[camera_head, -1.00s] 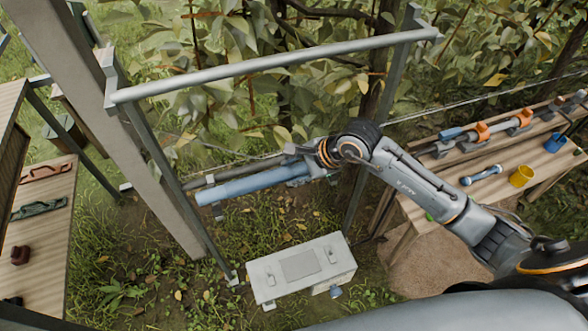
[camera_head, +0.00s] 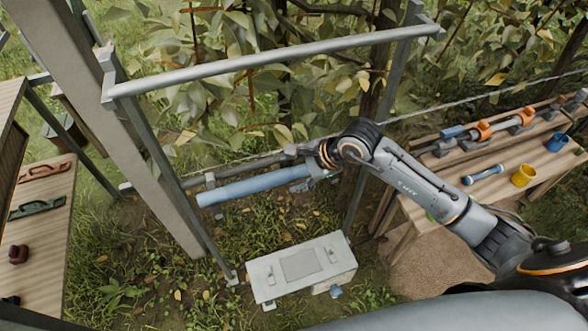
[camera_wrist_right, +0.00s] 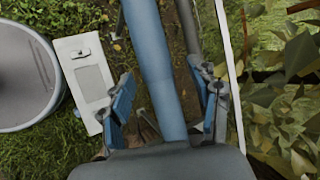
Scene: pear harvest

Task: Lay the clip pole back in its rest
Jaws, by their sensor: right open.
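A thick blue pole (camera_head: 250,187), which I take to be the clip pole, lies nearly level beside a thin dark grey bar (camera_head: 240,167). Short upright prongs (camera_head: 210,180) on the bar stand by its left part and look like its rest; I cannot tell how fully it is seated. My right gripper (camera_head: 312,178) is at the pole's right end. In the right wrist view the pole (camera_wrist_right: 152,50) runs between its open, blue-padded fingers (camera_wrist_right: 168,100), with gaps on both sides. The pole's near end is hidden by the gripper body. My left gripper is not in view.
A grey frame rail (camera_head: 270,65) crosses above the pole, with posts at both sides. A white box (camera_head: 272,285) stands on the grass below. A right bench holds an orange-fitted tool (camera_head: 500,128), a yellow cup (camera_head: 523,175) and a blue cup (camera_head: 556,142). A left bench (camera_head: 40,230) holds handles.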

